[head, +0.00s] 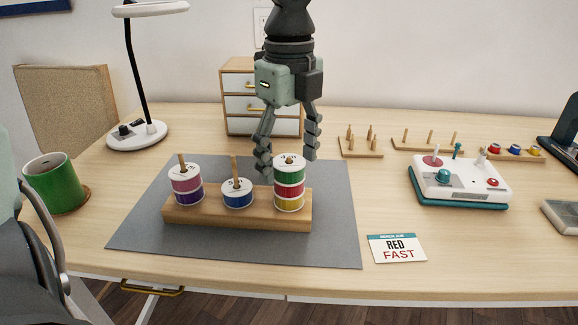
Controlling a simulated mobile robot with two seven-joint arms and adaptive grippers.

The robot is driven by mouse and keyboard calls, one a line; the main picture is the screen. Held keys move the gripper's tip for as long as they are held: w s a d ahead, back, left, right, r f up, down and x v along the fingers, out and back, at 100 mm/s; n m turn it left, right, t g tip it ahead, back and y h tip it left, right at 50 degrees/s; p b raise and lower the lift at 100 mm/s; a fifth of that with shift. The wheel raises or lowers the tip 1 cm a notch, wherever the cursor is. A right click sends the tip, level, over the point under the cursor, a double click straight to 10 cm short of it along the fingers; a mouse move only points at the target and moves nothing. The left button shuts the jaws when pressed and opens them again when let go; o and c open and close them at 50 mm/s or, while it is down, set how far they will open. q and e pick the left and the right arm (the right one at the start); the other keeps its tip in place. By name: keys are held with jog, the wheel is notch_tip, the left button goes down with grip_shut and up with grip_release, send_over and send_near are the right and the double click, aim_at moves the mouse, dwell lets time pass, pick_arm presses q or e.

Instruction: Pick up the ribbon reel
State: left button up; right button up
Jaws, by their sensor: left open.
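A wooden stand (225,217) with three pegs holds ribbon reels on a grey mat (330,250). The left peg has a pink reel (187,183) over a purple reel (188,198). The middle peg has one blue reel (238,198). The right stack has a green reel (289,176) on top, a red reel (289,190) below it and a yellow reel (289,203) at the bottom. My left gripper (288,165) points down, open, with its fingers at the top of the right stack. Whether they touch the green reel is unclear. My right gripper is not in view.
A card (397,248) reading "RED FAST" lies right of the mat. A control box (460,180) with joysticks and empty peg racks (361,148) stand at the right and back. A green mug (55,183) and lamp (137,135) stand left. A small drawer unit (241,105) stands behind the gripper.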

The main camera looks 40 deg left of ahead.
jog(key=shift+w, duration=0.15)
pick_arm(q)
jog(key=shift+c, duration=1)
jog(key=c, duration=0.9)
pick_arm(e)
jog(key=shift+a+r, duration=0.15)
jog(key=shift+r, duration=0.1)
pick_arm(q)
jog(key=shift+r, duration=0.1)
jog(key=shift+r+p, duration=0.85)
jog(key=shift+r, duration=13.1)
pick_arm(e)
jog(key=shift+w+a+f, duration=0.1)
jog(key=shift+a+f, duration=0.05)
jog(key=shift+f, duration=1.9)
